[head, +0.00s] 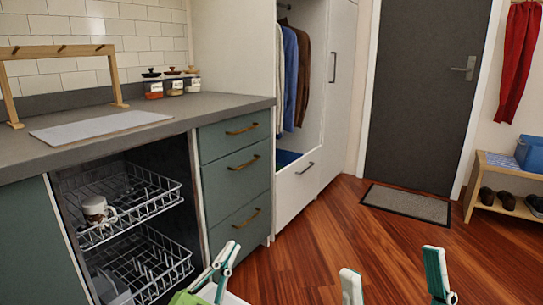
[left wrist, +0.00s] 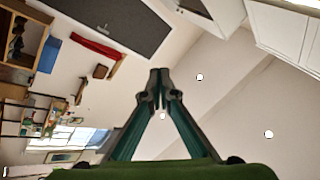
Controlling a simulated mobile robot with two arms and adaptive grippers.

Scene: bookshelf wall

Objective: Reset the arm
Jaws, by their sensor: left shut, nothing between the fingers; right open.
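My left gripper (head: 222,262) is at the bottom middle of the head view, in front of the drawers. Its green and grey fingers are together with nothing between them. In the left wrist view its fingertips (left wrist: 158,85) meet at the centre, tilted up toward the ceiling. My right gripper (head: 395,285) is at the bottom right of the head view. Its two fingers stand wide apart and nothing shows between them. Its lower part is cut off by the frame edge.
An open dishwasher with racks (head: 150,215) holding a mug (head: 98,211) stands at left. Green drawers (head: 235,175) and an open wardrobe (head: 300,180) stand beyond. A door (head: 425,100), mat (head: 405,204) and shoe bench (head: 505,190) are at right. The wooden floor (head: 340,235) between is clear.

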